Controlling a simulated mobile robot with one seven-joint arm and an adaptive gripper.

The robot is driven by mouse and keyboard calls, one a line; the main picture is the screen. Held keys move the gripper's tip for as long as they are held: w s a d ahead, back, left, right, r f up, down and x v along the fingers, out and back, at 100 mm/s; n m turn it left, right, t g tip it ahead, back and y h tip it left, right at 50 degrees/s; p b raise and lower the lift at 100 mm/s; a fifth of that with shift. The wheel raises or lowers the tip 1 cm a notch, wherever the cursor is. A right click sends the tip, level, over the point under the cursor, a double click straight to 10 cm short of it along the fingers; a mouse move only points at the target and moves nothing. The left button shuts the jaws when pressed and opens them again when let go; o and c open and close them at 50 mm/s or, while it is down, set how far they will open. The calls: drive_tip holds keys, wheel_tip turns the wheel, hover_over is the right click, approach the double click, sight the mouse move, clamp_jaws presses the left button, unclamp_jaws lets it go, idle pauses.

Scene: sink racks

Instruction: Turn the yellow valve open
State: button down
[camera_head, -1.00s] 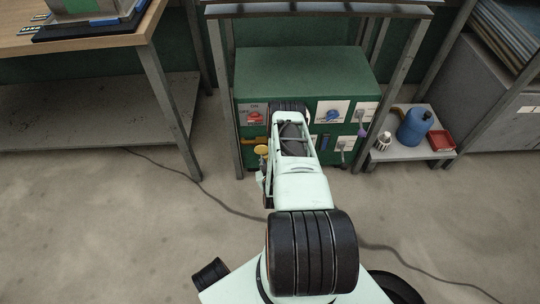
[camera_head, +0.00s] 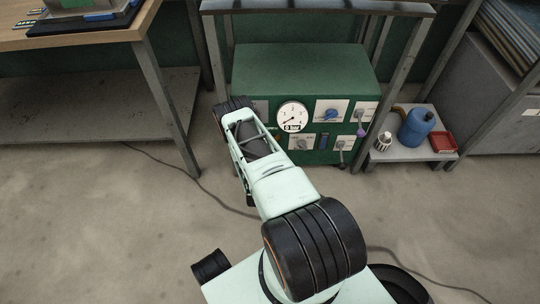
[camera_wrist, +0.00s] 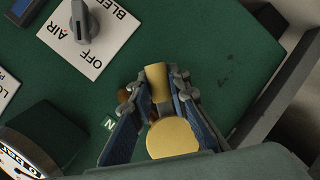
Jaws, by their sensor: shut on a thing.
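In the wrist view my gripper (camera_wrist: 158,90) has its two blue-padded fingers closed on the yellow valve handle (camera_wrist: 158,76) at the front of the green cabinet. The handle's end shows between the fingertips. A yellow round disc (camera_wrist: 172,138) lies nearer the camera, between the fingers; I cannot tell whether it is part of the valve. In the head view my arm hides the valve and the fingers at the cabinet's left side.
The green cabinet (camera_head: 300,70) stands under a metal-legged table. An AIR/OFF/BLEED selector (camera_wrist: 84,22) is in the wrist view. A low shelf at right holds a blue jug (camera_head: 415,128).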

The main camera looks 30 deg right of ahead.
drive_tip(key=shift+d+r+n+h, duration=0.25)
drive_tip(key=shift+r+n+h, duration=0.05)
drive_tip(key=shift+r+n, duration=0.1)
drive_tip(key=shift+r, duration=0.1)
idle(0.3)
drive_tip(key=c, duration=1.8)
unclamp_jaws()
drive_tip(key=shift+s, duration=0.1)
